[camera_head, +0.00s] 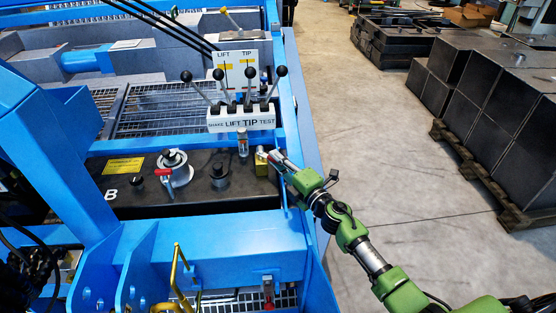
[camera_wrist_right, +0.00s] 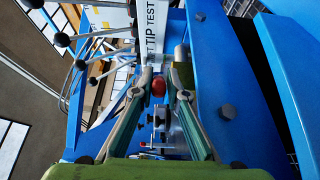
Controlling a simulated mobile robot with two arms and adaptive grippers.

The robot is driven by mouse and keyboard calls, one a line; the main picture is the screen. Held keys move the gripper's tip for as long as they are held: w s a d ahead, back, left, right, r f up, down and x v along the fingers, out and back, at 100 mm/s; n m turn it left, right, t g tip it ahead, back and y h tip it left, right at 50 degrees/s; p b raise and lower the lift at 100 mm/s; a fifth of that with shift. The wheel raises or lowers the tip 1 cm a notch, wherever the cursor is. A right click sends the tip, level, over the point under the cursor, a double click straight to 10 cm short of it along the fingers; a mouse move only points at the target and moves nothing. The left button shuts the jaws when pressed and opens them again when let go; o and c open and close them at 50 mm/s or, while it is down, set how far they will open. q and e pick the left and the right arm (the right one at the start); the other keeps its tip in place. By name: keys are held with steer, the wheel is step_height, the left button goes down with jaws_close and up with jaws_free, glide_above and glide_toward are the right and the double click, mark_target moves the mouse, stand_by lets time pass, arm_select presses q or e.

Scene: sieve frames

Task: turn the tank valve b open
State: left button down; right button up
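The black tank (camera_head: 215,200) with a white letter B stands in the blue frame. A brass valve body (camera_head: 262,169) sits at its right end, close to the blue side rail. My right gripper (camera_head: 272,156) reaches in from the right, with its fingertips at the top of this valve. In the right wrist view a red knob (camera_wrist_right: 158,88) lies between the two fingers of the gripper (camera_wrist_right: 158,75). A narrow gap shows beside the knob, so the fingers look open around it. Whether either finger touches it is hard to tell. My left gripper is not in view.
A lever bank (camera_head: 242,118) with black knobs stands behind the valve. A red-handled fitting (camera_head: 168,174) and a black cap (camera_head: 219,172) are on the tank to the left. Black crates (camera_head: 515,110) stand on a pallet at right. The floor (camera_head: 350,110) between is clear.

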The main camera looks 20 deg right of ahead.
steer(key=shift+o, duration=1)
steer(key=shift+d+f, duration=0.1)
steer(key=shift+f, duration=0.05)
steer(key=shift+s, duration=0.1)
steer(key=v, duration=1.2)
steer(key=shift+c, duration=0.4)
